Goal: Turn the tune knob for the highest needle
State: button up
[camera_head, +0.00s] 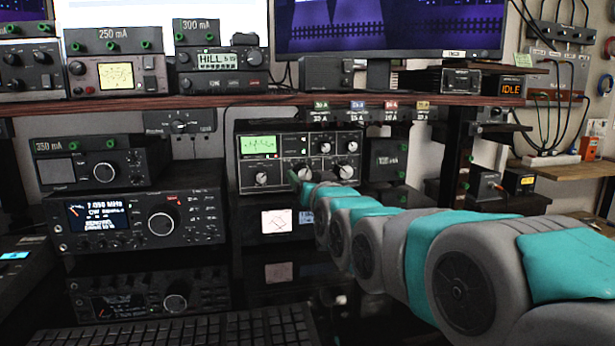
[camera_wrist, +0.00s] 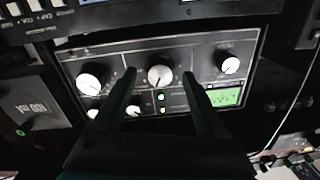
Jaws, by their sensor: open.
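The black tuner panel (camera_head: 285,150) stands under the shelf, with a lit green meter (camera_head: 258,145) at its upper left. In the wrist view the panel appears upside down, with the green meter (camera_wrist: 228,97) at right. The needle's exact reading is too small to tell. Its lower row has three large knobs; the middle large knob (camera_wrist: 160,75) lies between my fingers in the wrist view. Knob labels are unreadable. My gripper (camera_wrist: 158,80) is open, with a finger on either side of that knob; contact cannot be told. In the head view my gripper (camera_head: 298,184) partly hides it.
The left large knob (camera_head: 262,178) and right large knob (camera_head: 345,171) flank the middle one. A lit white meter (camera_head: 276,220) sits below. A radio (camera_head: 137,220) stands at left, a box marked 100 mA (camera_head: 388,160) at right. The shelf (camera_head: 200,100) runs above the panel.

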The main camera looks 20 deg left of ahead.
jog(key=shift+w+a, duration=0.15)
jog(key=shift+w, duration=0.1)
grip_shut()
dwell(0.5)
